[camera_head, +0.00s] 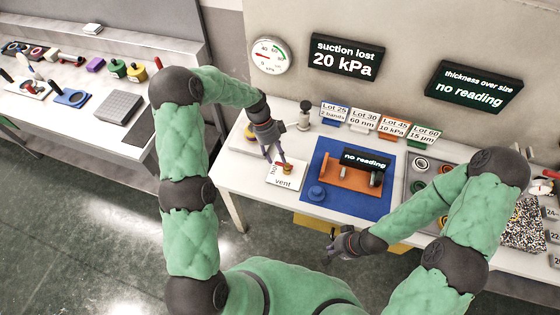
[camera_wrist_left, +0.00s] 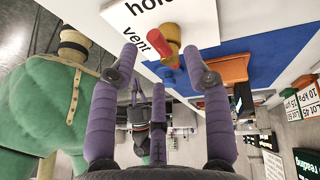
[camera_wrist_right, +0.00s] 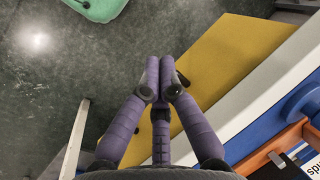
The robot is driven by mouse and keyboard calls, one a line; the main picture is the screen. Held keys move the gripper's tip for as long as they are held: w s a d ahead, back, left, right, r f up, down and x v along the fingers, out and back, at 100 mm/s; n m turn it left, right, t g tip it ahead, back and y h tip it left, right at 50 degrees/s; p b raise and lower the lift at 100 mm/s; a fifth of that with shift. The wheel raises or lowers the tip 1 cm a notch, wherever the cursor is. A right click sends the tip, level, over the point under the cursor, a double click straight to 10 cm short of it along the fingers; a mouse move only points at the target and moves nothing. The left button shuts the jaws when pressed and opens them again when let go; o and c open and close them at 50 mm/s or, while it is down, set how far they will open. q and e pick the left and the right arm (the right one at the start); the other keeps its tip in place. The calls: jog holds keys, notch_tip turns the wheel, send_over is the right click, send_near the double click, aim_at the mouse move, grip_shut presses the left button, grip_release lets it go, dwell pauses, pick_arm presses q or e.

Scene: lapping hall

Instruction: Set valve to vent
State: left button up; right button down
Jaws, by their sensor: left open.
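The valve (camera_head: 287,168) is a small brass-coloured body with a red handle on a white plate (camera_head: 284,181) at the left of the bench. The plate reads "vent" on its near side and "hold", partly hidden, on another. My left gripper (camera_head: 276,158) is just above the valve, pointing down. In the left wrist view the valve (camera_wrist_left: 171,38) lies beyond and between the open fingertips (camera_wrist_left: 160,58), apparently untouched. The handle's exact direction is unclear. My right gripper (camera_head: 336,248) is low before the bench's front edge; its fingertips meet, empty, in the right wrist view (camera_wrist_right: 160,85).
A blue mat (camera_head: 350,202) with an orange fixture (camera_head: 345,178) lies right of the valve. Lot cards (camera_head: 363,118) stand behind. A yellow panel (camera_wrist_right: 235,55) is near my right gripper.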

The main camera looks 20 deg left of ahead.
aim_at(281, 164)
pick_arm(q)
jog(key=shift+x, duration=1.75)
